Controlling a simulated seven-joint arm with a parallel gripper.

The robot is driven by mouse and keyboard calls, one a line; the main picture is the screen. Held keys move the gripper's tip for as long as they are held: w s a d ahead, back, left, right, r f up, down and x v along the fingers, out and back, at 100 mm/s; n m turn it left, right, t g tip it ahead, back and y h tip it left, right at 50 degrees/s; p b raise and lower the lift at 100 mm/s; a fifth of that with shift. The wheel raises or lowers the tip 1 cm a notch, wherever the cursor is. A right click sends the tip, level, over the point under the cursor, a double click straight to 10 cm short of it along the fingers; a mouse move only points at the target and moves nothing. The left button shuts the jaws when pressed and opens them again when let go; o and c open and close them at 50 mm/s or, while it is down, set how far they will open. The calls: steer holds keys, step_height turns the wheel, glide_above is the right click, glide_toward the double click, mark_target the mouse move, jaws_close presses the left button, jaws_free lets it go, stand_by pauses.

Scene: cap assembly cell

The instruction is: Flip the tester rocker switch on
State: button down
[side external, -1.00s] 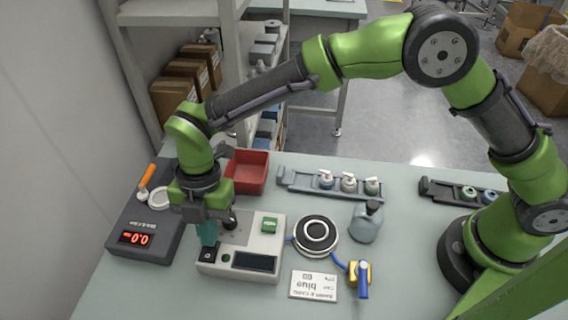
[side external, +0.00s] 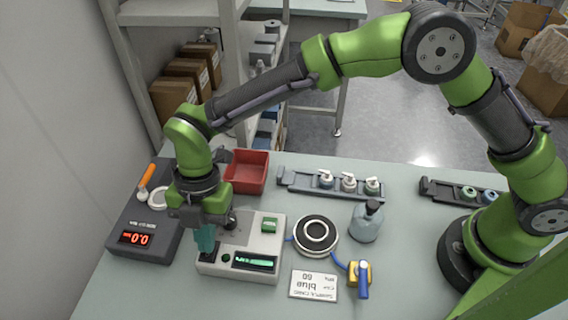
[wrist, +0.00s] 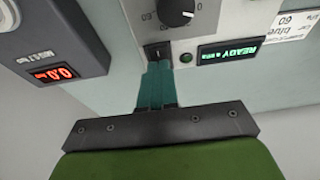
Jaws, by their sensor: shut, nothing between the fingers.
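The tester (side external: 269,236) is a pale box with a display (side external: 255,262) that is lit green; in the wrist view the display (wrist: 229,52) reads "READY" with smaller characters after it. The black rocker switch (wrist: 157,50) is on the tester's front corner, left of the display. My gripper (side external: 206,250) points down at that corner with its teal fingers shut and empty. In the wrist view the fingertips (wrist: 158,66) are at the switch's near edge and cover part of it. I cannot tell whether they touch it.
A black scale (side external: 147,217) with a red display stands left of the tester. A red bin (side external: 247,171) is behind it. A round pad (side external: 316,235), a grey bottle (side external: 367,222), a label card (side external: 313,285) and a blue-and-yellow tool (side external: 361,277) are to the right.

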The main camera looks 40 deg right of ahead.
steer(key=shift+r, duration=0.15)
steer(key=shift+r, duration=0.4)
steer(key=w+d+v, duration=0.1)
steer(key=v, duration=1.1)
steer(key=shift+w+d, duration=0.15)
steer(key=shift+r, duration=0.1)
